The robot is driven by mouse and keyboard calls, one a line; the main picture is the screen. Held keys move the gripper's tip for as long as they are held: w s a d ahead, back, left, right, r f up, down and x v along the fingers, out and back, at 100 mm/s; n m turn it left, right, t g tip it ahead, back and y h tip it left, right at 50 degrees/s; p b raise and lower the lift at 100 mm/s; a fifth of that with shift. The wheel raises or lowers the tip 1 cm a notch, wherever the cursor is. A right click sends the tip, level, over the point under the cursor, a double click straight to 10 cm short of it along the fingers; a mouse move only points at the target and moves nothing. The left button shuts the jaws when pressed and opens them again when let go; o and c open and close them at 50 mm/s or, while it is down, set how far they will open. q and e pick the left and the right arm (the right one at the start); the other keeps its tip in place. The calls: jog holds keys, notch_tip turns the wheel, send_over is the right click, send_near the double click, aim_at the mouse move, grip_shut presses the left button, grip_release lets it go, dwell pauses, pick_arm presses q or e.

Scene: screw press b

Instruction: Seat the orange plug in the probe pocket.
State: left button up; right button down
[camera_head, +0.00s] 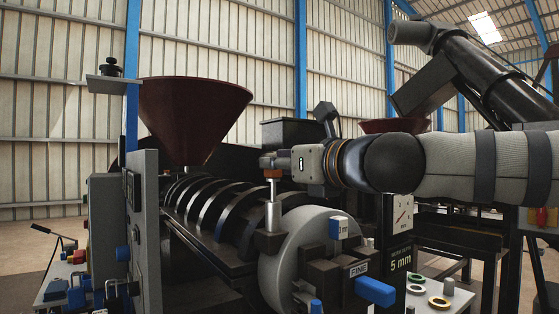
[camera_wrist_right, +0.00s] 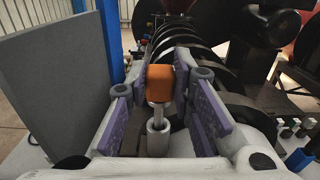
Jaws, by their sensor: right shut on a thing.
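The orange plug (camera_head: 272,173) is an orange head on a thin metal stem, upright above the front end of the screw barrel. My right gripper (camera_head: 268,162) reaches in from the right and is shut on the orange head. The stem runs down to the top of a wider silver sleeve, the probe pocket (camera_head: 271,216), which stands up from a dark block. In the right wrist view the orange plug (camera_wrist_right: 160,83) sits between the purple finger pads, with the pocket (camera_wrist_right: 157,138) directly below. The stem's lower end meets the sleeve's mouth; I cannot tell how deep it goes. My left gripper is not in view.
A dark red hopper (camera_head: 193,115) stands behind the ribbed screw barrel (camera_head: 215,205). A grey cabinet (camera_head: 144,230) stands left. The round grey end housing (camera_head: 290,270) with a blue handle (camera_head: 375,291) is in front. Several rings lie on a white table (camera_head: 460,296) at right.

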aim_at(274, 181)
dwell(1.0)
jog(key=shift+f, duration=0.1)
jog(key=shift+s+f+b, duration=0.2)
jog(key=shift+f+b, duration=0.15)
jog(key=shift+f, duration=0.45)
jog(key=shift+s+f+b, duration=0.15)
jog(key=shift+f+b, duration=0.15)
jog(key=shift+f, duration=0.45)
jog(key=shift+s, duration=0.1)
jog(key=shift+r+p, duration=0.4)
jog(key=shift+r, duration=0.2)
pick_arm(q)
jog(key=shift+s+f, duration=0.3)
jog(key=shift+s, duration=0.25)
pick_arm(e)
jog(key=shift+w, duration=0.25)
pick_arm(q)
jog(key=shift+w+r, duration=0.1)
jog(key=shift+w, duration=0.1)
pick_arm(e)
jog(key=shift+r, duration=0.2)
